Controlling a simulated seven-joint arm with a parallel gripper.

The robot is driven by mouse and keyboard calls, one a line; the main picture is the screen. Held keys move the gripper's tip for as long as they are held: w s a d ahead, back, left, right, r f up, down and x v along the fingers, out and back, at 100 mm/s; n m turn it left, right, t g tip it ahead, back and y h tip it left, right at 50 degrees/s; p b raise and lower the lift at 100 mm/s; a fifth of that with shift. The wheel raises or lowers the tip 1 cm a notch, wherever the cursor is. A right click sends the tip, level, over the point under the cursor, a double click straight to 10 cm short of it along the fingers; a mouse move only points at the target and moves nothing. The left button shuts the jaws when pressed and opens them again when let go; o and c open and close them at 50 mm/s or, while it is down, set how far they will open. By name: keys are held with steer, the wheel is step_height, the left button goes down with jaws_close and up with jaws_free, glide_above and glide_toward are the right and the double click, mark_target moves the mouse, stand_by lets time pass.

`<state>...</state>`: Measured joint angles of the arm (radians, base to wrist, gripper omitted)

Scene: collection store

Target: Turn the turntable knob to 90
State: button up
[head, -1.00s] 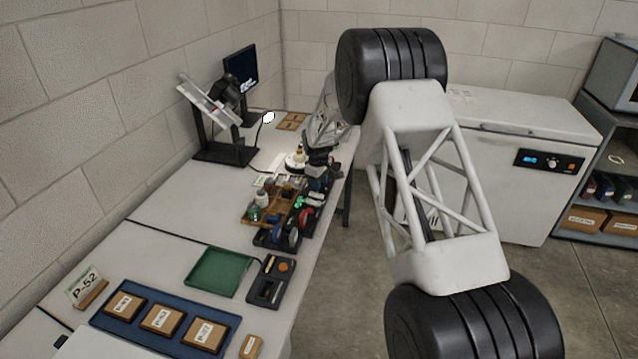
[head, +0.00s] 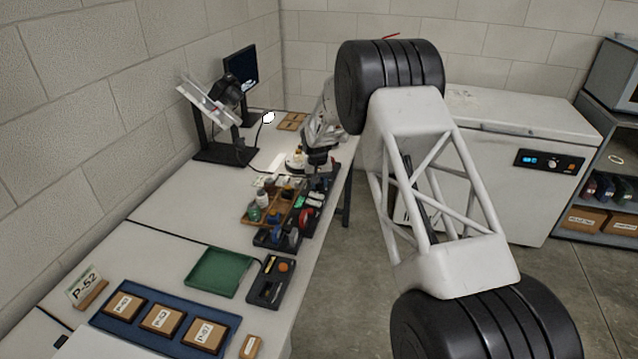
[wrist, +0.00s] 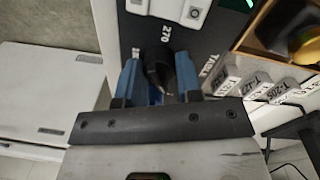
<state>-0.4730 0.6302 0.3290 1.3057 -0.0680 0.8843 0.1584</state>
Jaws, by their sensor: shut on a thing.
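The dark turntable knob (wrist: 158,66) is between the two blue fingers of my gripper (wrist: 158,82) in the wrist view, and the fingers are shut on it. The number 270 is printed in white on the dark panel (wrist: 188,40) beyond the knob. Another label stands to the right, and one at the left is partly covered by a finger. I cannot read a 90 mark. In the head view my gripper (head: 318,168) is at the far right edge of the bench, beside a round white piece (head: 295,161) that looks like the turntable; the knob is hidden there.
A wooden tray (wrist: 238,62) and several labelled tabs (wrist: 255,84) lie close to the right of my fingers. Dark trays with small items (head: 272,238) and a green tray (head: 219,271) stand nearer on the bench. A white chest freezer (head: 480,190) stands beyond the floor at right.

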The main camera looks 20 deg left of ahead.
steer(key=m, duration=0.6)
stand_by(0.4)
steer(key=o, duration=0.9)
steer(key=shift+o, duration=0.2)
steer(key=shift+w+a+r, duration=0.1)
steer(key=shift+a+r, duration=0.05)
steer(key=shift+r, duration=3.75)
